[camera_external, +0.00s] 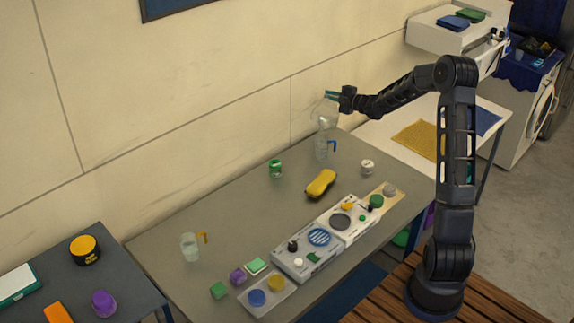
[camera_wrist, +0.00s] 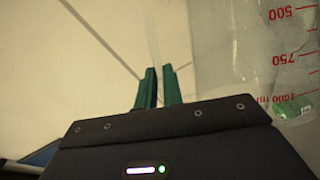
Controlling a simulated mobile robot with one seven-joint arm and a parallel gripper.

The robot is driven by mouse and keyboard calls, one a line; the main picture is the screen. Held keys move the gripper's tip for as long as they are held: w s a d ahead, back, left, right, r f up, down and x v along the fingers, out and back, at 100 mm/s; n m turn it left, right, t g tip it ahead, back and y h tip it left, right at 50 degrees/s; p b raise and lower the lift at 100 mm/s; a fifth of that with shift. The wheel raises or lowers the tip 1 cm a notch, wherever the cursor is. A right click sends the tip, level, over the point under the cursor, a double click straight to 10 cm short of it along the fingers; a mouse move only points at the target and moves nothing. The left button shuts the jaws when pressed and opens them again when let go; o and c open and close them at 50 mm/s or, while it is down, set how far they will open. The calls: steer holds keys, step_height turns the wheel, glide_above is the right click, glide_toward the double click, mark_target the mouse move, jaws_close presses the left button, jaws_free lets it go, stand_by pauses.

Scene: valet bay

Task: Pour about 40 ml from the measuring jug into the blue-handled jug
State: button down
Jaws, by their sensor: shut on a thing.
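My gripper (camera_external: 334,95) is shut on the handle of the clear measuring jug (camera_external: 325,112), high over the far end of the grey table. In the wrist view, its green fingers (camera_wrist: 158,88) close on a thin clear strip, and the jug wall (camera_wrist: 235,60) with red marks fills the right side. The measuring jug looks tilted; its liquid level cannot be made out. The clear blue-handled jug (camera_external: 321,149) stands upright on the table just below it, its blue handle facing right. I cannot tell whether any liquid is flowing or is in the lower jug.
A green can (camera_external: 275,169), a yellow sponge (camera_external: 321,184) and a small white-lidded pot (camera_external: 367,167) stand near the blue-handled jug. An amber-handled jug (camera_external: 190,247) stands at the left end. Grey panels (camera_external: 292,264) with knobs line the front edge. The wall is close behind.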

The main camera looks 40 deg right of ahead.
steer(key=shift+s+a+r+n, duration=0.4)
steer(key=shift+a+n, duration=0.1)
steer(key=shift+a, duration=0.1)
stand_by(0.3)
steer(key=shift+w, duration=0.1)
steer(key=shift+w+d+t, duration=0.3)
steer(key=shift+w+d, duration=0.2)
steer(key=shift+d, duration=0.1)
steer(key=shift+s+a+n, duration=0.1)
steer(key=shift+n, duration=0.2)
stand_by(1.8)
